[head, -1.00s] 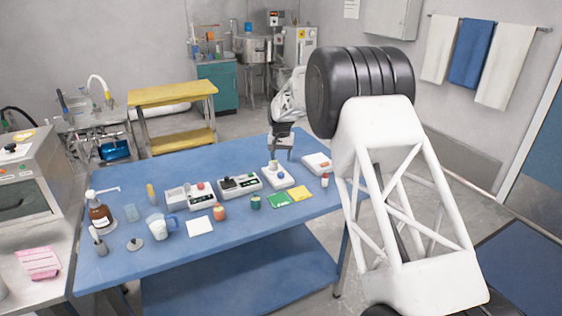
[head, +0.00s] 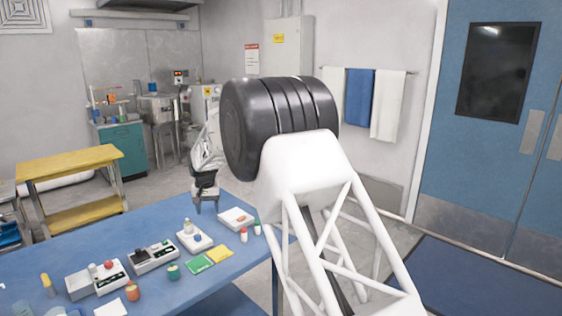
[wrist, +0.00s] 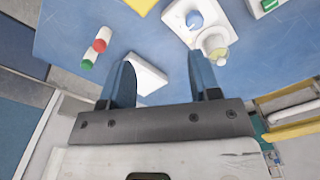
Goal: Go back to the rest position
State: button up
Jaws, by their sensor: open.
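My gripper (head: 206,195) is above the far right part of the blue table (head: 72,262) in the head view, pointing down. In the wrist view my gripper (wrist: 164,85) shows two blue fingers spread wide with nothing held between them. A white flat box (wrist: 146,74) lies on the table beneath and between the fingers; it also shows in the head view (head: 236,217). A white device with a blue button and a pale knob (head: 194,237) stands beside it, apart from the fingers.
Green (head: 200,263) and yellow (head: 220,253) packets lie in front. Control boxes (head: 153,257) stand further left. A yellow cart (head: 68,165) stands behind the table. Floor to the right is clear.

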jog(key=s+d+r, duration=0.6)
jog(key=s+d, duration=0.2)
jog(key=d, duration=0.2)
jog(key=s+d+r+m+t, duration=0.1)
jog(key=s+d+r, duration=0.5)
jog(key=s+d, duration=0.3)
jog(key=s+d+r, duration=0.6)
jog(key=s+d, duration=0.1)
jog(key=d, duration=0.4)
jog(key=s+d+f, duration=0.1)
jog(key=s+d, duration=0.4)
jog(key=s, duration=0.6)
jog(key=s+d+f+t, duration=0.1)
jog(key=s+d, duration=0.4)
jog(key=s, duration=0.7)
jog(key=s+d+f+m, duration=0.1)
jog(key=s+d+f, duration=0.2)
jog(key=s, duration=0.9)
jog(key=d, duration=0.3)
jog(key=shift+s+f, duration=0.15)
jog(key=shift+f, duration=0.1)
